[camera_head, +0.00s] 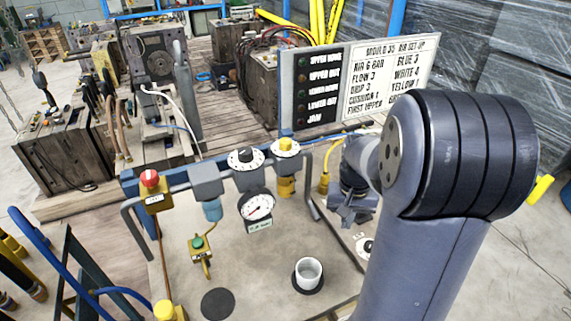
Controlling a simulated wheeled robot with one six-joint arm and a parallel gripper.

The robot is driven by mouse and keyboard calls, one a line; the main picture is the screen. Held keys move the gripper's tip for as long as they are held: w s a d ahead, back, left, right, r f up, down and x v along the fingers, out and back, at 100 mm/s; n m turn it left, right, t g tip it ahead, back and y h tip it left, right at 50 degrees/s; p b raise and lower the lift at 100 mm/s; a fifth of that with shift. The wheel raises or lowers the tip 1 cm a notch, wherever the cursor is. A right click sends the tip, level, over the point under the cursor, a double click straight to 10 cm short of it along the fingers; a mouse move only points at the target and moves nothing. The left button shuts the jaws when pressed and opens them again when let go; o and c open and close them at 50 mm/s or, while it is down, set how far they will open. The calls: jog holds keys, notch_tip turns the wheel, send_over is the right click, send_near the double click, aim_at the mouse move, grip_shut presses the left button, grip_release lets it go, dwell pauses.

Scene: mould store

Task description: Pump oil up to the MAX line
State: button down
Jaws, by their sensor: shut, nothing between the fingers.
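My gripper (347,218) is in the middle right of the view, beside my large grey arm link, which hides part of the bench. It is shut and empty, above the bench top and apart from the fittings. A white cup (308,273) stands upright on a dark round pad below and left of it. A unit with a yellow top knob (286,146) and a yellow lower body (286,187) hangs on the rail left of my gripper. A blue-grey bowl (212,210) hangs further left. I cannot make out a MAX line, an oil level or which part is the pump.
A round gauge (257,205) and a dial (243,157) sit mid-rail. A red-topped yellow box (152,190) is at its left end. A green button (198,242) stands on the bench. A lettered board (360,78) rises behind. Bare bench lies around the empty dark pad (217,304).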

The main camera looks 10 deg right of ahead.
notch_tip(320, 180, up, 4)
jog(key=p, duration=0.3)
jog(key=shift+f+b, duration=2.35)
jog(key=shift+f, duration=0.9)
dwell(0.7)
notch_tip(320, 180, up, 7)
jog(key=p, duration=0.5)
jog(key=shift+f, duration=0.2)
jog(key=shift+f+b, duration=1.4)
jog(key=shift+f, duration=0.85)
